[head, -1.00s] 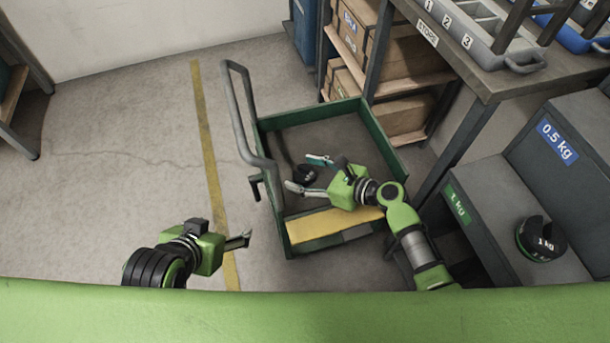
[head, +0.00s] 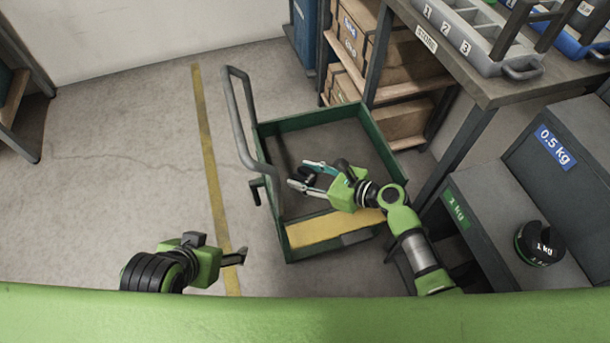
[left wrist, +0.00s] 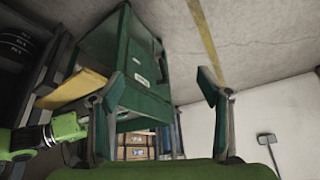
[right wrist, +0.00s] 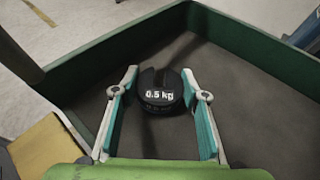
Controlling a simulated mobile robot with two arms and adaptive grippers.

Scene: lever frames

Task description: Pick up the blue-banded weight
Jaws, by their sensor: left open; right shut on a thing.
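A dark, slotted weight marked 0.5 kg (right wrist: 160,94) is between the fingers of my right gripper (right wrist: 161,80) in the right wrist view; its band colour cannot be made out. The right gripper is shut on it, low inside the green-walled cart (head: 345,135). In the head view the weight (head: 308,176) is partly hidden by the right gripper (head: 298,174). My left gripper (head: 241,257) is open and empty, to the left of the cart; its spread fingers show in the left wrist view (left wrist: 206,80).
A green-banded 1 kg weight (head: 540,243) sits on the grey stand at the right, below a blue 0.5 kg label (head: 556,142). The cart's handle (head: 240,120) rises at its left. A workbench (head: 470,75) and shelved boxes stand behind. Floor at left is clear.

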